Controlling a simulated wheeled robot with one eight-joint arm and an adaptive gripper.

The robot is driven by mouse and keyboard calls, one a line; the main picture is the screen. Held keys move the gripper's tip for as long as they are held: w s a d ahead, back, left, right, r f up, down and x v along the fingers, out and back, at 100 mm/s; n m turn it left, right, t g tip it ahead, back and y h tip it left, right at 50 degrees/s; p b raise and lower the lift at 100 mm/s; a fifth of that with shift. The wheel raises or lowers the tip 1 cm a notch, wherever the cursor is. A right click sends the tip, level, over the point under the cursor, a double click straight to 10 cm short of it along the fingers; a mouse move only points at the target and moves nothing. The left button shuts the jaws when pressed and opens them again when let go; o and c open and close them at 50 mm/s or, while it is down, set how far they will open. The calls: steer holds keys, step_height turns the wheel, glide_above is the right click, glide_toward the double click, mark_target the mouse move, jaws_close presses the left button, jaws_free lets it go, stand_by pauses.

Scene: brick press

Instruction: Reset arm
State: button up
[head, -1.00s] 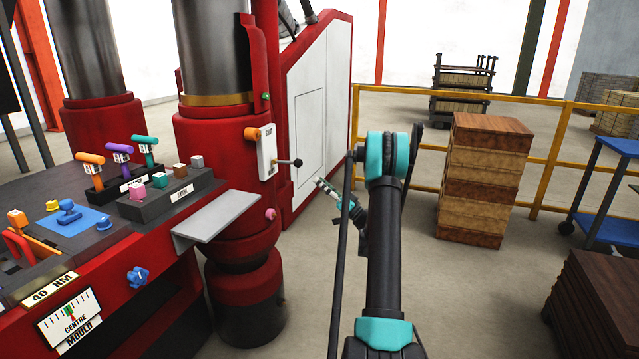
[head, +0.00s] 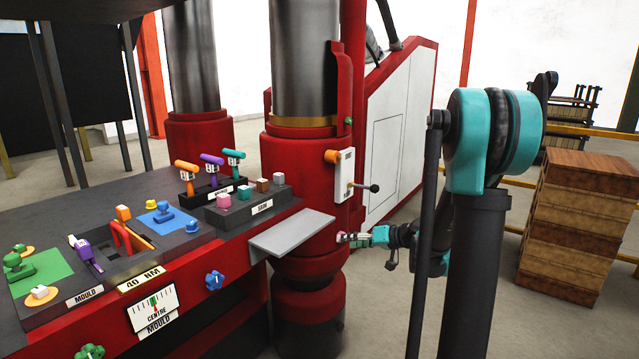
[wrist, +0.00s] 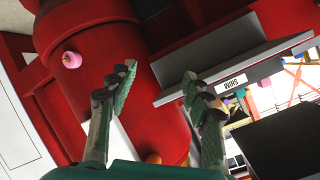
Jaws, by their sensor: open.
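My gripper (head: 352,237) is at the end of my arm, in front of the red press column, right of the grey shelf plate (head: 291,232). In the wrist view my gripper (wrist: 160,85) shows two green fingers spread apart with nothing between them. The red column (wrist: 100,35) lies behind the fingers, and a pink knob (wrist: 72,60) on it shows to the left of them. In the head view the pink knob is hidden or merges with the fingertips; I cannot tell whether they touch.
The red control desk with levers (head: 212,160) and coloured buttons (head: 250,190) stands to the left. A white switch box with a black-knobbed lever (head: 362,187) is on the column above my gripper. Stacked brown blocks (head: 575,225) stand at the right. Floor between is clear.

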steer(key=s+d+f+m+g+h, duration=0.1)
steer(key=s+d+f+h, duration=0.2)
steer(key=s, duration=0.6)
steer(key=s+d+f+m+g+h, duration=0.1)
steer(key=s+d+f+h, duration=0.2)
steer(key=s, duration=0.7)
steer(key=s+d+f+g+h, duration=0.1)
steer(key=s+d+f+h, duration=0.2)
steer(key=s, duration=0.6)
steer(key=shift+s+f+m+h, duration=0.2)
steer(key=shift+f+m+h, duration=0.3)
steer(key=shift+h, duration=0.4)
